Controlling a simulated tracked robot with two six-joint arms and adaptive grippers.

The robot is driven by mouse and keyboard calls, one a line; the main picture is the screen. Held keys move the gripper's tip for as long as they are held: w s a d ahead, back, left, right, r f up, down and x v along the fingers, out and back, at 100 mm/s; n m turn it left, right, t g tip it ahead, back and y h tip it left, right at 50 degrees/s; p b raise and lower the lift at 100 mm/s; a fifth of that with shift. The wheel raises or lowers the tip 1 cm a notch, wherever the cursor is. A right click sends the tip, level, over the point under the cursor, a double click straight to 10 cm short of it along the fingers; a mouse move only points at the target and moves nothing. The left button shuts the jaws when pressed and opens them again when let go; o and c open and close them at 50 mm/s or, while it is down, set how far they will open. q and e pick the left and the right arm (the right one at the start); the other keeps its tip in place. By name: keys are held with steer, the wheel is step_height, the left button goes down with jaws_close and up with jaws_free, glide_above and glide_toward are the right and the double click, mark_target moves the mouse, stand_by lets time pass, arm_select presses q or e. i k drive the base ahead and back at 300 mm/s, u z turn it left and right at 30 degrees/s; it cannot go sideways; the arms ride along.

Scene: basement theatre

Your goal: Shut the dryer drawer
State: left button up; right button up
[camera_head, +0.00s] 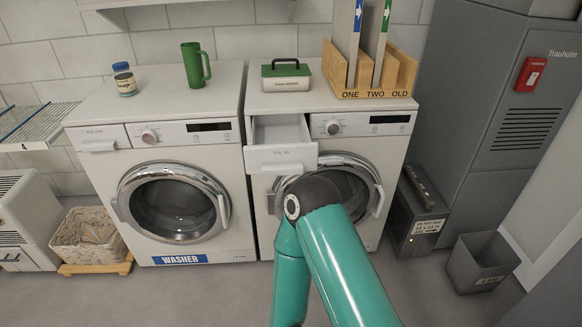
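The dryer (390,140) is the white front-loading machine on the right; no name label shows on it. Its drawer (281,158), at the upper left of its front, is pulled out, with its inside visible from above. The drawer front carries a small label. One of my teal arms shows in front of the dryer, bent at a dark joint just below and right of the drawer. In the picture the joint overlaps the dryer's round door (355,185). Neither gripper shows. I cannot tell whether the arm touches the dryer.
The washer (182,258) stands on the left with its drawer (101,138) shut. A green mug (195,66) and a jar (124,80) stand on it. A green-lidded box (286,80) and a wooden rack (375,94) sit on the dryer. A grey bin (482,262) is at right.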

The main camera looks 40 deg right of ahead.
mark_target(282, 144)
steer(key=z, duration=0.3)
steer(key=i, duration=0.95)
steer(key=z, duration=0.95)
steer(key=i, duration=0.5)
steer(key=z, duration=0.4)
steer(key=k, duration=0.9)
steer(key=z, duration=0.15)
steer(key=i, duration=0.9)
steer(key=z, duration=0.05)
